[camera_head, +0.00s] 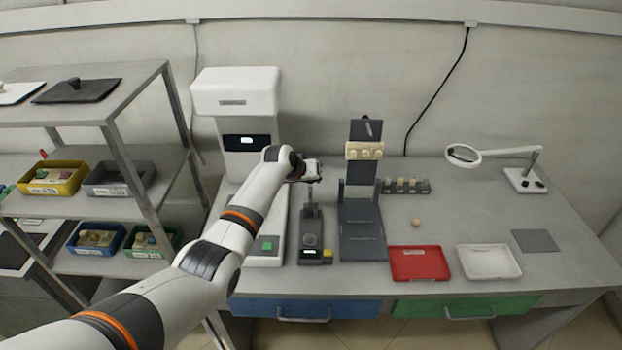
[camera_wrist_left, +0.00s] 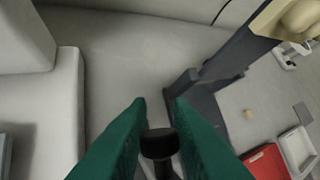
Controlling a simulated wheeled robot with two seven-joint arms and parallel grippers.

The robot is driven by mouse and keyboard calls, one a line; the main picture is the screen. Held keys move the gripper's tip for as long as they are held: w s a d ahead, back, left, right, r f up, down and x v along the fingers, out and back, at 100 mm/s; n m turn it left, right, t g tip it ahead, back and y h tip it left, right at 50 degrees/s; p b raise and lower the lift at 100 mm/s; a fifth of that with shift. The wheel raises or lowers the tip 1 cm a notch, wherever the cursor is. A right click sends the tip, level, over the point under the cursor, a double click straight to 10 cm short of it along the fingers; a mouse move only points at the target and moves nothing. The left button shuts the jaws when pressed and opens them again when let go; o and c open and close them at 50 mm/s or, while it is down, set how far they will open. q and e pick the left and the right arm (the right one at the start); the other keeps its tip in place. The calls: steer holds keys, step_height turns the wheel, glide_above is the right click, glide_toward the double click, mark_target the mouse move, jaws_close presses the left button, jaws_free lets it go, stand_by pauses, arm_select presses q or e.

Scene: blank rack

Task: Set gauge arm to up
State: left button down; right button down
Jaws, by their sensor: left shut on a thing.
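The gauge (camera_head: 311,240) is a dark narrow device on the bench with a round pad, a small lit display and a yellow button at its front. Its arm (camera_head: 310,193) rises from the rear of the gauge and looks close to upright. My left gripper (camera_head: 311,171) is at the top of this arm. In the left wrist view, the green fingers of my left gripper (camera_wrist_left: 160,125) are shut around the black knob (camera_wrist_left: 158,145) of the gauge arm. The lower part of the arm is mostly hidden there. My right gripper is not in view.
A white machine (camera_head: 237,100) stands left of the gauge. A dark stand (camera_head: 361,215) with cream blanks (camera_head: 364,151) stands close on its right. A red tray (camera_head: 420,263), a white tray (camera_head: 489,262) and a magnifier lamp (camera_head: 463,154) are farther right. A shelf (camera_head: 130,93) with bins is at left.

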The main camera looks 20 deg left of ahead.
arm_select(q)
steer(key=shift+a, duration=0.15)
steer(key=c, duration=1.5)
jaws_free()
steer(key=shift+o, duration=0.9)
steer(key=shift+w+f, duration=0.15)
steer(key=shift+s+r, duration=0.3)
steer(key=shift+r, duration=0.1)
steer(key=v, duration=1.1)
steer(key=shift+a, duration=0.1)
